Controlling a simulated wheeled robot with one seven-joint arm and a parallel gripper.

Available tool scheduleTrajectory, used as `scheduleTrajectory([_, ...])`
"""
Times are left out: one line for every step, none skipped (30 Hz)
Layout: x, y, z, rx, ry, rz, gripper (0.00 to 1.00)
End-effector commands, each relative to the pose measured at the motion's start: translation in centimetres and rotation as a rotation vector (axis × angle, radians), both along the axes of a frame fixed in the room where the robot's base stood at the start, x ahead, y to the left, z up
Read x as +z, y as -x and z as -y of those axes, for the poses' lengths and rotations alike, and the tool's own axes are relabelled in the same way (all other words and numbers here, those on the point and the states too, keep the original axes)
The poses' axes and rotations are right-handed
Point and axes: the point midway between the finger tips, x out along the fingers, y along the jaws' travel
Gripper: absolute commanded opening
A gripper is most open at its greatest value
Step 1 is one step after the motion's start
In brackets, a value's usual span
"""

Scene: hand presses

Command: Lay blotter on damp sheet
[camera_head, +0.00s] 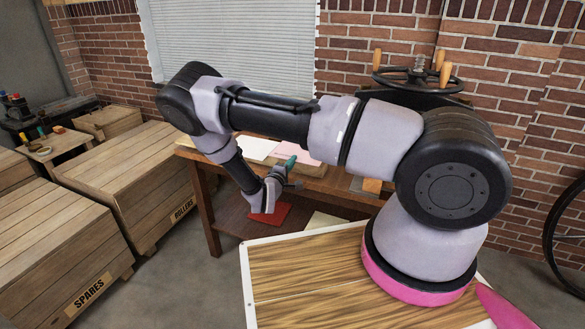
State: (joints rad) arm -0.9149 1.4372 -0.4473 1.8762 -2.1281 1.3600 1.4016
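My gripper (291,184) is at the front edge of the wooden bench (206,205), small in the picture and partly hidden by my own wrist. I cannot tell whether its fingers are open or shut. A teal piece (290,162) shows at the gripper; I cannot tell whether it is held. A pale cream sheet (250,148) lies on the bench top, left of the gripper. A pink sheet (298,151) lies beside it to the right, just behind the gripper. I cannot tell which sheet is the blotter or the damp one.
A red flat piece (268,214) and a pale sheet (325,221) lie low under the bench top. A press handwheel (418,77) stands at the back, behind my arm. Wooden crates marked SPARES (60,248) and ROLLERS (135,178) fill the left.

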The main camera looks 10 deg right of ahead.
Motion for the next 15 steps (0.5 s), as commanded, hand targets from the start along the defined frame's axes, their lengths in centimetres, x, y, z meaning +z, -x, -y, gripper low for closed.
scheduleTrajectory([0.0,0.0,0.0,0.0,0.001,-0.001,0.0])
scheduleTrajectory([0.0,0.0,0.0,0.0,0.001,-0.001,0.0])
scheduleTrajectory([0.0,0.0,0.0,0.0,0.001,-0.001,0.0])
scheduleTrajectory([0.0,0.0,0.0,0.0,0.001,-0.001,0.0])
scheduleTrajectory([0.0,0.0,0.0,0.0,0.001,-0.001,0.0])
scheduleTrajectory([0.0,0.0,0.0,0.0,0.0,0.0,0.0])
scheduleTrajectory([0.0,0.1,0.0,0.0,0.0,0.0,0.0])
scheduleTrajectory([0.0,0.1,-0.1,0.0,0.0,0.0,0.0])
scheduleTrajectory([0.1,0.3,-0.2,0.001,0.0,0.0,0.0])
scheduleTrajectory([0.2,0.4,-0.3,0.001,-0.001,0.001,0.0])
scheduleTrajectory([0.3,0.5,-0.5,0.001,-0.001,0.001,0.0])
scheduleTrajectory([0.4,0.7,-0.6,0.001,-0.001,0.001,0.0])
scheduleTrajectory([0.5,0.9,-0.7,0.001,-0.001,0.001,0.0])
scheduleTrajectory([0.5,1.1,-0.8,0.0,0.0,0.0,0.0])
scheduleTrajectory([0.6,1.3,-1.0,0.0,-0.001,-0.001,0.0])
